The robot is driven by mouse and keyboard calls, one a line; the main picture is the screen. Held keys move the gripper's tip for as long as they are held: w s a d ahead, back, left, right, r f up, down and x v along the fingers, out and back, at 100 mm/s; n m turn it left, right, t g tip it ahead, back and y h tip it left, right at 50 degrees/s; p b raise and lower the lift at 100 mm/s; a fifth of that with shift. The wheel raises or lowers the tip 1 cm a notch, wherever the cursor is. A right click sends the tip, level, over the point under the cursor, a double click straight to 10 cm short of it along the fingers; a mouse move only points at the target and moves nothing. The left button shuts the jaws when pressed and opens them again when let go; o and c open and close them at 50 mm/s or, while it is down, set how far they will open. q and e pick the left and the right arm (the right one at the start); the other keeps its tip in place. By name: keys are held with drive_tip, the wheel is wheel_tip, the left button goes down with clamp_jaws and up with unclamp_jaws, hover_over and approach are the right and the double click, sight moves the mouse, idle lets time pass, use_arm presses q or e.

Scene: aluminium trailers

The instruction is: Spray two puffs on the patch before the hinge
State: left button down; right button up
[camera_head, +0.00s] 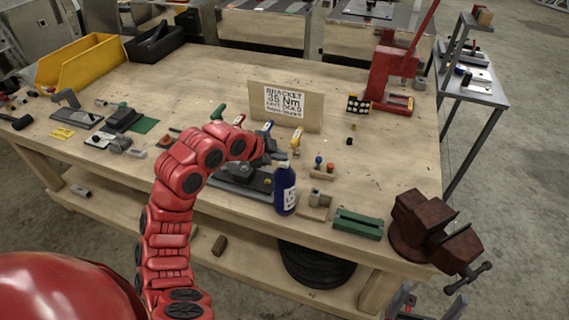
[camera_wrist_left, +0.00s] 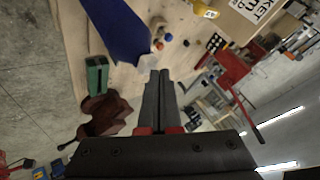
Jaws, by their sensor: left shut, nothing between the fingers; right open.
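A blue bottle (camera_head: 285,190) with a white label stands upright near the table's front edge. Its blue body also shows at the top of the left wrist view (camera_wrist_left: 115,30). My left gripper (camera_head: 279,159) is at the bottle's top; whether it touches the bottle is unclear. Its fingers (camera_wrist_left: 158,73) are shut together with nothing between them. A dark metal fixture (camera_head: 240,177) lies just left of the bottle, partly behind my left arm. I cannot make out the patch or tell which part is the hinge.
A sign board (camera_head: 286,105) reading "BRACKET 35 Nm" stands behind. A green block (camera_head: 358,224) and a rusty vise (camera_head: 432,232) are at the front right. A red press (camera_head: 390,80) stands at the back right. A yellow bin (camera_head: 82,62) is back left.

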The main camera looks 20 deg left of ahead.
sight(281, 164)
idle(0.5)
use_arm(q)
drive_tip(key=shift+f+b, duration=0.45)
drive_tip(key=shift+b, duration=0.15)
drive_tip(key=shift+r, duration=3.45)
